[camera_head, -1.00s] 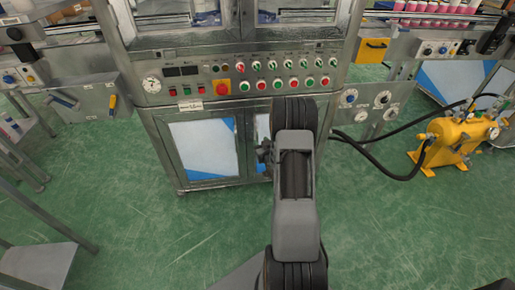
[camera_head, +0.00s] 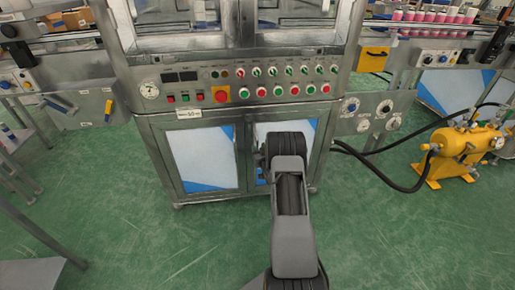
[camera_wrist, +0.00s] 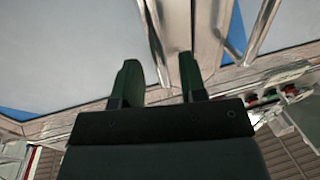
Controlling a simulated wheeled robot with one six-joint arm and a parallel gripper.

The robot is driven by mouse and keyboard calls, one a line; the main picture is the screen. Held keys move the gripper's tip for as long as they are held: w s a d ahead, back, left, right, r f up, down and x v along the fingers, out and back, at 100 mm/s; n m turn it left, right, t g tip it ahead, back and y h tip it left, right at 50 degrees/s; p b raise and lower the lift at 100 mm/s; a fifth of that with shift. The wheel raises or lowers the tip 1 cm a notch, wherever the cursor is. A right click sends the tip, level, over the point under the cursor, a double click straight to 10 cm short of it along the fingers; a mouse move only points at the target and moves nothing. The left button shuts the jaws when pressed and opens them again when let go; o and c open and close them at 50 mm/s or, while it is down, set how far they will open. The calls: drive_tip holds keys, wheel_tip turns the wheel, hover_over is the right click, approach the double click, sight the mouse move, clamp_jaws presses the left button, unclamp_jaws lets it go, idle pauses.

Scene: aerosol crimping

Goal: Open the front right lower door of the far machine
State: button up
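The machine (camera_head: 160,125) stands ahead with two lower doors under its button panel. The left lower door (camera_head: 208,160) is shut. The right lower door (camera_head: 303,140) looks shut and is partly hidden behind my arm. In the head view my gripper is mostly hidden by my own arm in front of the right door. In the wrist view my gripper (camera_wrist: 161,68) is open, its two dark fingers apart. A slim metal bar (camera_wrist: 152,38), like a door handle, runs down toward the gap between the fingers. I cannot tell whether they touch it.
A control panel (camera_head: 240,103) with several buttons sits above the doors. A yellow pump unit (camera_head: 465,145) with black hoses (camera_head: 385,180) stands on the floor at right. Conveyors flank the machine on both sides. The green floor (camera_head: 150,235) before the machine is mostly clear.

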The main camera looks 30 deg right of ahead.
drive_tip(key=shift+x, duration=1.2)
drive_tip(key=shift+c, duration=0.5)
clamp_jaws()
